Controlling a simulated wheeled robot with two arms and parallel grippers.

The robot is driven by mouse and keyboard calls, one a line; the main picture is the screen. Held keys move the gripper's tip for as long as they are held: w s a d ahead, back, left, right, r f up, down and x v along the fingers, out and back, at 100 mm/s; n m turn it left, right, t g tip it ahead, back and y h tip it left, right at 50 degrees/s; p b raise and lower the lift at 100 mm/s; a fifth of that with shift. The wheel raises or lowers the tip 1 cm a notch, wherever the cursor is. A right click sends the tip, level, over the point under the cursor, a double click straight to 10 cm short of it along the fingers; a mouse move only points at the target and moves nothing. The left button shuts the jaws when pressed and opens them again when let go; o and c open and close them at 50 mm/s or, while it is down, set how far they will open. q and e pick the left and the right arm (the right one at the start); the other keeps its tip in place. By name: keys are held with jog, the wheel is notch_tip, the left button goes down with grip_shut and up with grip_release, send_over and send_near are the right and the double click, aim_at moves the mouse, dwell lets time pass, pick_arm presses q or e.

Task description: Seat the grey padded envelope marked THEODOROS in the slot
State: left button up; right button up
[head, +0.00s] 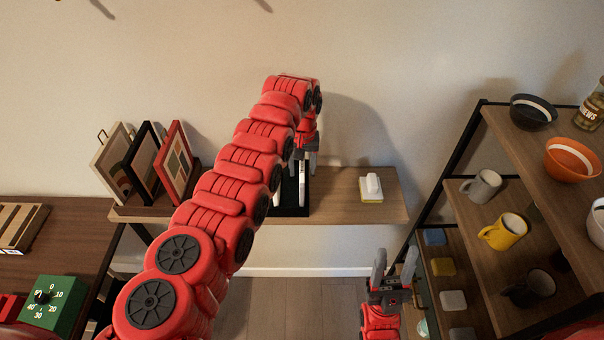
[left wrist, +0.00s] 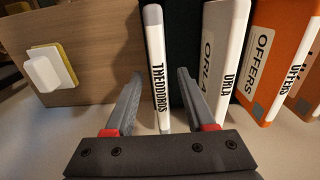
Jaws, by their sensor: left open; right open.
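The envelope marked THEODOROS (left wrist: 157,60) stands on edge between the fingers of my left gripper (left wrist: 160,80) in the left wrist view, its pale edge and black lettering facing the camera. My left gripper (head: 308,163) is open, with a finger on either side and small gaps visible. In the head view a pale upright piece, likely this envelope (head: 302,183), shows under the gripper at a black holder (head: 291,212) on the shelf. A black surface (left wrist: 185,25) lies beside the envelope in the wrist view. How deep it sits is hidden. My right gripper (head: 393,268) is open and empty, low at right.
Upright items marked ORLA (left wrist: 222,65) and OFFERS (left wrist: 275,60) stand beside the envelope. A white and yellow block (head: 371,187) lies on the wooden shelf (head: 345,212). Picture frames (head: 150,155) stand at left. A mug rack (head: 480,175) stands at right.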

pick_arm(q)
jog(key=shift+s+f, duration=0.15)
jog(key=shift+f, duration=1.25)
jog(key=shift+r, duration=0.1)
grip_shut()
